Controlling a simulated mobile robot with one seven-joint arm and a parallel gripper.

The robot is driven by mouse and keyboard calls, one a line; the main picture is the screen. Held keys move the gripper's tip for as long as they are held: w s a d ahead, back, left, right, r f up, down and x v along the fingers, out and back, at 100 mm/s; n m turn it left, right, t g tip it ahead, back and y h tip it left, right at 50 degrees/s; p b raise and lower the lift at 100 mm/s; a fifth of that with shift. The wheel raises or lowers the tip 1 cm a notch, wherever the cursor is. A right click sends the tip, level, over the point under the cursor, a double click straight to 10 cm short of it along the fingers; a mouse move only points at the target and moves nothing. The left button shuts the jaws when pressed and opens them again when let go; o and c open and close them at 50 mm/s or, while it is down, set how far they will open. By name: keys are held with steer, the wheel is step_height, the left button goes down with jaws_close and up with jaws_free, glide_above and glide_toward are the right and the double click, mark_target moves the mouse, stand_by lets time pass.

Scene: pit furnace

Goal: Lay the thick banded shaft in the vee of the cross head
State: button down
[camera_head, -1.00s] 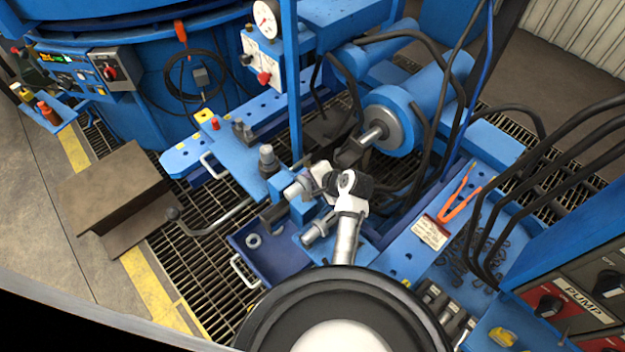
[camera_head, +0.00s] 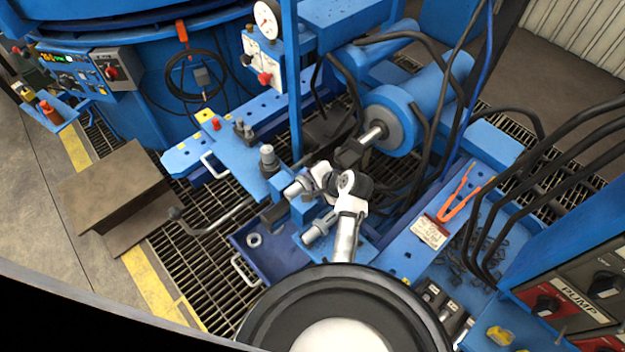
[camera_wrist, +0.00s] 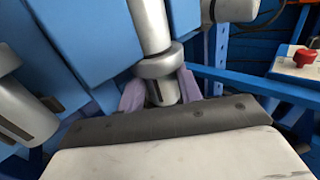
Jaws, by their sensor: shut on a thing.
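My gripper (camera_wrist: 163,96) is shut on a thick silver shaft (camera_wrist: 152,25) with a raised collar (camera_wrist: 160,62). Its pale purple fingers lie on either side of the shaft's near end, just below the collar. In the head view the held shaft (camera_head: 294,188) lies beside the blue blocks of the bench, with my wrist covering part of it. I cannot tell whether it touches a block. A dark block on the end of the ram rod (camera_head: 372,134) looks like the cross head (camera_head: 349,153); its vee cannot be made out.
A second silver shaft (camera_head: 318,229) lies close by in front; a slotted silver shaft (camera_wrist: 22,108) shows at left in the wrist view. An upright post (camera_head: 268,160), a blue column (camera_head: 293,90) and black hoses crowd the area. A blue tray (camera_head: 275,262) holds a ring (camera_head: 253,240).

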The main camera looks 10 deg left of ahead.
steer(key=shift+w+f, duration=0.1)
steer(key=shift+f, duration=0.3)
stand_by(0.8)
steer(key=c, duration=0.9)
jaws_free()
steer(key=shift+f, duration=0.3)
steer(key=b+v, duration=0.1)
steer(key=v, duration=1.3)
steer(key=shift+r+b, duration=0.2)
steer(key=shift+b, duration=0.1)
steer(key=shift+a, duration=0.1)
